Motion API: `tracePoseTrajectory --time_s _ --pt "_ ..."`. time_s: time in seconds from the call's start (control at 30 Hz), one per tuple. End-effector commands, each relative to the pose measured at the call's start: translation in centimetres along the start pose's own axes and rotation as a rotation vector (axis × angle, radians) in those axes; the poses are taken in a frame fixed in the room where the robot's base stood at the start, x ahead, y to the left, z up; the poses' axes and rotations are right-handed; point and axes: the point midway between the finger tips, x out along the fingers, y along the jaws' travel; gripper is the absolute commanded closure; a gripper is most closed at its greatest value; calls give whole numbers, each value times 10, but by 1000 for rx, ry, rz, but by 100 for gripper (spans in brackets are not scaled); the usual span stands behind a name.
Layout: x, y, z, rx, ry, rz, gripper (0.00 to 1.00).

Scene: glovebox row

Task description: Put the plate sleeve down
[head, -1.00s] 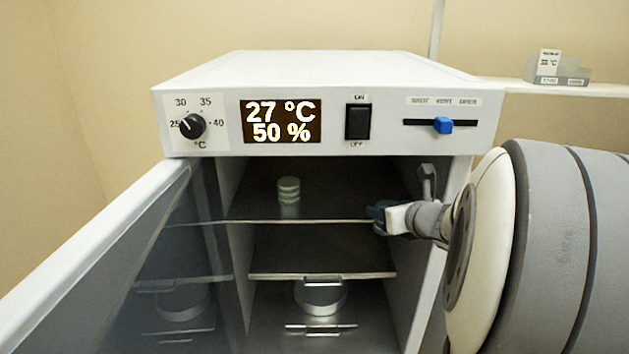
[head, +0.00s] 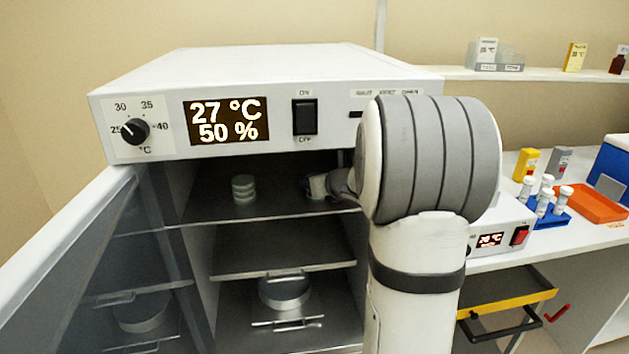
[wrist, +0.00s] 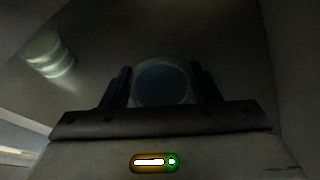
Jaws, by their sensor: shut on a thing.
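My gripper (wrist: 160,88) is shut on the plate sleeve (wrist: 162,82), which shows as a round, dim blue disc with a pale rim between the two dark fingers in the wrist view. In the head view my gripper (head: 310,186) is inside the open incubator (head: 265,95), at the right side of the upper shelf (head: 260,212). The held sleeve is hard to make out there. I cannot tell whether it touches the shelf. A short pale stack of round plates (head: 243,188) stands on that shelf, left of my gripper; it also shows at the wrist view's upper left (wrist: 48,53).
The incubator door (head: 75,265) stands open at the left. A lower shelf (head: 285,262) is bare, and a round metal pan (head: 285,290) sits below it. My arm covers the incubator's right side. A bench (head: 560,235) with racks and boxes lies to the right.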

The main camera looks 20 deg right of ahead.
Motion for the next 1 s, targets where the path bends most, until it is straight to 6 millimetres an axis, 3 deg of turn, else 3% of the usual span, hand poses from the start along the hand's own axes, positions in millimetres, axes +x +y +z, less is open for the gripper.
tracePoseTrajectory --time_s 0.27,0.3,0.57,0.9,1.0 --pt "1 0 -2 -1 -2 0 74" --pt "1 -1 -3 0 -1 -1 44" --pt "0 -1 -2 0 -1 -1 23" --pt "-2 -1 3 0 -1 -1 23" --pt "-15 -2 2 -1 -3 -3 23"
